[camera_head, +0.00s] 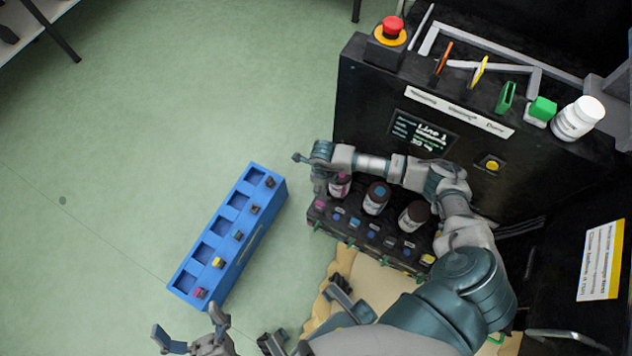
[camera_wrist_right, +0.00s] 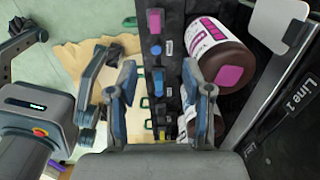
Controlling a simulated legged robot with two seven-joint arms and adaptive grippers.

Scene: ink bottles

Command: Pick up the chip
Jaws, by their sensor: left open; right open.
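Several small chips show, and I cannot tell which is meant. In the black rack's front row, a magenta chip (camera_wrist_right: 155,21), blue chips (camera_wrist_right: 158,81) and a yellow chip (camera_wrist_right: 161,134) show in the right wrist view. The blue holder (camera_head: 243,250) carries a magenta chip (camera_head: 200,293), a yellow chip (camera_head: 218,262), a blue chip (camera_head: 238,236) and dark ones. My right gripper (camera_wrist_right: 162,92) is open and empty above the rack, its fingers on either side of the chip row. My left gripper (camera_head: 193,330) is open and empty, below the blue holder in the head view.
Dark bottles (camera_head: 376,198) stand in the black rack (camera_head: 350,238) behind the chips; one bottle with a magenta label (camera_wrist_right: 220,58) is close to my right fingers. A black machine (camera_head: 370,90) with a red button (camera_head: 392,27) rises behind.

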